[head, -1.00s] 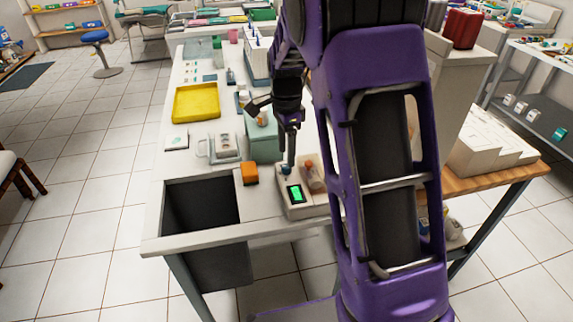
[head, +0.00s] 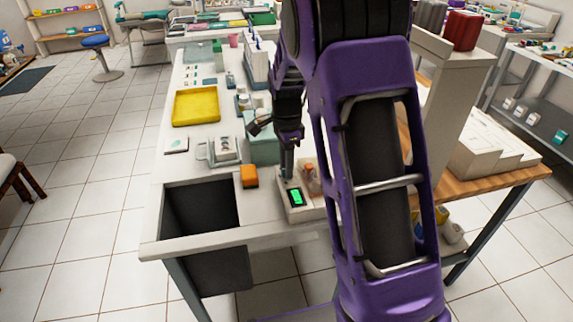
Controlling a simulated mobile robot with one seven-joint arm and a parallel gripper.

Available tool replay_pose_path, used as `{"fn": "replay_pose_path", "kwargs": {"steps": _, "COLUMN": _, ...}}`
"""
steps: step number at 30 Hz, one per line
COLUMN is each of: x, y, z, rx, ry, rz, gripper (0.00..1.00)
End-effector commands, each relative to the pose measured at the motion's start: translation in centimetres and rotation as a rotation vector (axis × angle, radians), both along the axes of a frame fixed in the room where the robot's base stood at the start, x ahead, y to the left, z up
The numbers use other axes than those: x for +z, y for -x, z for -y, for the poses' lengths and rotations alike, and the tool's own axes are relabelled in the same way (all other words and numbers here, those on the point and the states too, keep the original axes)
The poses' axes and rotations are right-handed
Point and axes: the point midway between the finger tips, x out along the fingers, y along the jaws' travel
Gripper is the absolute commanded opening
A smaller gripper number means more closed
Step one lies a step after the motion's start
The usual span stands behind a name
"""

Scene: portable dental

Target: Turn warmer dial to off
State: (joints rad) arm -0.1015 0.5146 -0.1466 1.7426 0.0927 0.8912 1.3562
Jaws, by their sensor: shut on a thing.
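The warmer (head: 299,211) is a pale box near the front edge of the white table, with a lit green display (head: 296,198) on its front. Its dial sits just behind the display and is mostly hidden by my gripper (head: 287,174), which points straight down onto it with the fingers closed around it. The dial's setting cannot be read. An orange-capped item (head: 311,178) stands in the warmer, right beside my gripper and partly hidden by my arm.
A dark open bin recess (head: 200,207) is at the table's front left. A green box (head: 262,150), a clear-sided holder (head: 218,151) and a yellow tray (head: 196,107) stand farther back.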

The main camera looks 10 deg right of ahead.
Motion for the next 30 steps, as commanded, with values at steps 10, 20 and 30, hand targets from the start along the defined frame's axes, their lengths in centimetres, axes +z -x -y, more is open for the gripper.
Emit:
{"fn": "replay_pose_path", "kwargs": {"steps": 10, "x": 0.07, "y": 0.0, "z": 0.01, "rx": 0.017, "ry": 0.0, "rz": 0.0, "gripper": 0.0}}
{"fn": "replay_pose_path", "kwargs": {"steps": 20, "x": 0.16, "y": -0.01, "z": 0.01, "rx": 0.183, "ry": -0.001, "rz": 0.0, "gripper": 0.0}}
{"fn": "replay_pose_path", "kwargs": {"steps": 30, "x": 0.16, "y": -0.01, "z": 0.05, "rx": 0.498, "ry": 0.0, "rz": 0.0, "gripper": 0.0}}
